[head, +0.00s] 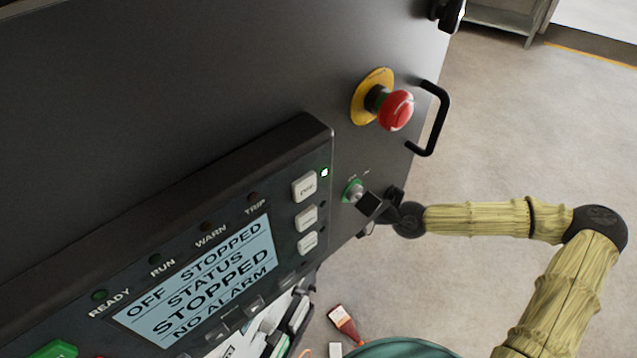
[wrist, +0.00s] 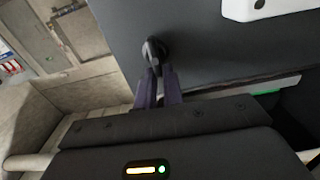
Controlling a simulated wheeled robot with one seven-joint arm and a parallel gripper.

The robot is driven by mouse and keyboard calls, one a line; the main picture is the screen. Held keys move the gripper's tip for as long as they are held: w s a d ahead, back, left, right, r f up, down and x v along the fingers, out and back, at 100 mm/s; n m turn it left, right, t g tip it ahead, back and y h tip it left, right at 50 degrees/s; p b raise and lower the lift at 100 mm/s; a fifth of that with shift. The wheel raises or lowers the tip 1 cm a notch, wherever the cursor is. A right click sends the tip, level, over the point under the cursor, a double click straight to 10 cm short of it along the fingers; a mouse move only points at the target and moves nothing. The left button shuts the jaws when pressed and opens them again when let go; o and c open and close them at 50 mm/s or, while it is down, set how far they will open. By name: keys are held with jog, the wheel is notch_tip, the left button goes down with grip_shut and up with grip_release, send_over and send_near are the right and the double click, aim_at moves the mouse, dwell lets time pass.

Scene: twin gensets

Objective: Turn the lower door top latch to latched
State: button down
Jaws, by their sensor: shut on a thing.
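In the wrist view, a black latch (wrist: 153,50) sits near the left edge of a dark grey door panel (wrist: 205,45). My gripper (wrist: 157,72) reaches up to it with both purple-grey fingers close together, their tips shut on the latch's lower part. The latch handle looks roughly upright, tilted slightly; its exact angle is hard to tell. In the head view, my gripper (head: 388,212) is at the cabinet's right edge, below the key switch, and mostly hidden. The latch cannot be clearly made out there.
In the head view, a red emergency stop (head: 396,110), a black door handle (head: 440,118) and a key switch (head: 354,191) stick out near my arm. A control panel with a screen (head: 205,280) is at lower left. Open floor (head: 500,130) lies to the right.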

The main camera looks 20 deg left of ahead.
jog(key=shift+f+m+b, duration=0.3)
jog(key=shift+f, duration=0.15)
jog(key=m+b, duration=0.2)
jog(key=m, duration=0.3)
jog(key=w+f+m+b, duration=0.1)
jog(key=m+b, duration=0.1)
jog(key=m, duration=0.4)
jog(key=f+m+b, duration=0.1)
jog(key=m+b, duration=0.1)
jog(key=m, duration=0.4)
jog(key=shift+w, duration=0.25)
jog(key=c, duration=1.5)
grip_release()
jog(key=shift+r, duration=0.1)
jog(key=shift+o, duration=0.5)
jog(key=shift+r, duration=0.1)
